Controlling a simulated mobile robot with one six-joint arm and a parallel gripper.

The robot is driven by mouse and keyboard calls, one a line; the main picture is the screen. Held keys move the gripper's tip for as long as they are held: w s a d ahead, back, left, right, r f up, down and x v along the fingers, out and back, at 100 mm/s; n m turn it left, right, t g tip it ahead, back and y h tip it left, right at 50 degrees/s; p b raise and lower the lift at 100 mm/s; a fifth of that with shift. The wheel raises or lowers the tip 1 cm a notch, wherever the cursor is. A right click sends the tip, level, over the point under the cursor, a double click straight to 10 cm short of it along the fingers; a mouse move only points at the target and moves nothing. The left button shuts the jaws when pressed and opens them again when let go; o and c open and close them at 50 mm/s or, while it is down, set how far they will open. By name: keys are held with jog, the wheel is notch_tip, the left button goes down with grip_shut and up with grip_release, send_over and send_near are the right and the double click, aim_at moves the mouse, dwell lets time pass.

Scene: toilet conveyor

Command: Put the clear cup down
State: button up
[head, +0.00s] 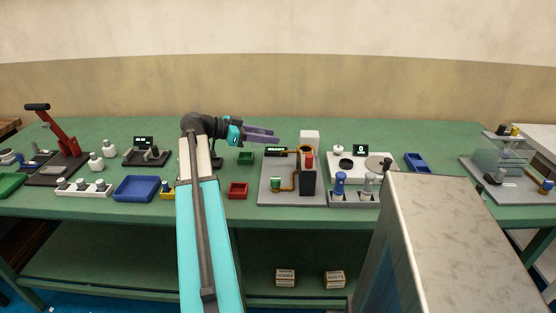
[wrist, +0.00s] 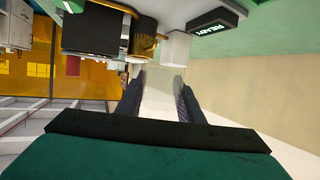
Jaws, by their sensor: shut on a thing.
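My gripper (head: 278,134) is above the green bench, left of and behind the station with the READY display. In the wrist view, its two dark fingers (wrist: 158,88) close on a pale, see-through shape, the clear cup (wrist: 158,97). The cup is hard to make out against the pale wall, and I cannot make it out in the head view. The READY display (head: 276,150) also shows in the wrist view (wrist: 211,23), beyond the fingers.
The station (head: 268,198) has a dark block, a white block (head: 309,137) and copper pipe. A white station (head: 348,179) stands right.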

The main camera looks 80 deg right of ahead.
send_near(278, 166)
jog(key=s+d, duration=0.2)
jog(key=s, duration=0.2)
jog(key=shift+s+d+r+p, duration=0.4)
jog(key=s+d, duration=0.1)
jog(key=s+p, duration=0.1)
jog(key=s, duration=0.1)
jog(key=shift+s+d+r, duration=0.1)
jog(key=shift+d+r, duration=0.05)
jog(key=shift+d, duration=0.25)
jog(key=shift+s+d+f, duration=0.1)
jog(key=shift+s+f, duration=0.1)
jog(key=shift+f, duration=0.5)
jog(key=shift+f, duration=0.15)
jog(key=o, duration=1)
